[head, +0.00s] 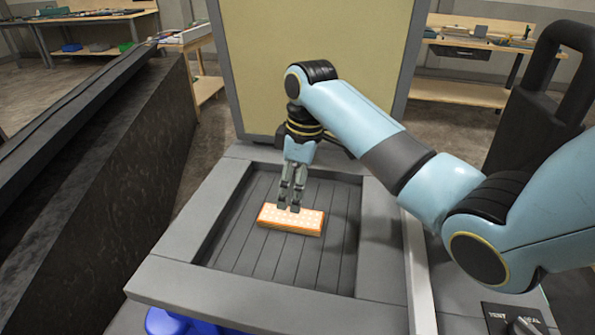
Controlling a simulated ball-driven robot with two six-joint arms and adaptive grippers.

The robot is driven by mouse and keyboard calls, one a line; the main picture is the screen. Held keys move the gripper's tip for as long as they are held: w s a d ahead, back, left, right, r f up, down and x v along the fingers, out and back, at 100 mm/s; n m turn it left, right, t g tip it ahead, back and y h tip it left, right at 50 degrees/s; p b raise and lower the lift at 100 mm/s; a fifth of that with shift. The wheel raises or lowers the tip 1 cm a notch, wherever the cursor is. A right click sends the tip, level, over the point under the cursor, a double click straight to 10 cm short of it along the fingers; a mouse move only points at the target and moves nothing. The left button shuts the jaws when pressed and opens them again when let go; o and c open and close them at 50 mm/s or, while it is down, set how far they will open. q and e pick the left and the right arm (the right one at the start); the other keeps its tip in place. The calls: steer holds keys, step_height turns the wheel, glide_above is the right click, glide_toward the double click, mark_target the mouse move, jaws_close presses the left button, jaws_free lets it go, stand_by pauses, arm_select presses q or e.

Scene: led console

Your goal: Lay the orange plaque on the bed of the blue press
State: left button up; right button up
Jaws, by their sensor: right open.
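The orange plaque (291,220), with a pale patterned top, lies flat on the grey slatted floor of a recessed grey frame (250,290). My right gripper (288,207) points down at the plaque's far edge. Its jaws are open, with the fingertips at or just above the plaque; I cannot tell whether they touch it. Blue parts (165,322) show below the frame's near edge; I cannot tell for certain whether this frame is the blue press's bed. My left gripper is not in view.
A tan upright panel (315,50) stands behind the frame. A dark slanted wall (100,190) runs along the left. A black panel with a knob (520,322) sits at the lower right. Workbenches (90,18) stand in the background. The slatted floor around the plaque is clear.

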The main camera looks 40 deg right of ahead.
steer(key=shift+s+d+r, duration=0.1)
steer(key=shift+r, duration=1)
steer(key=shift+s+d+r, duration=0.1)
steer(key=shift+r, duration=1)
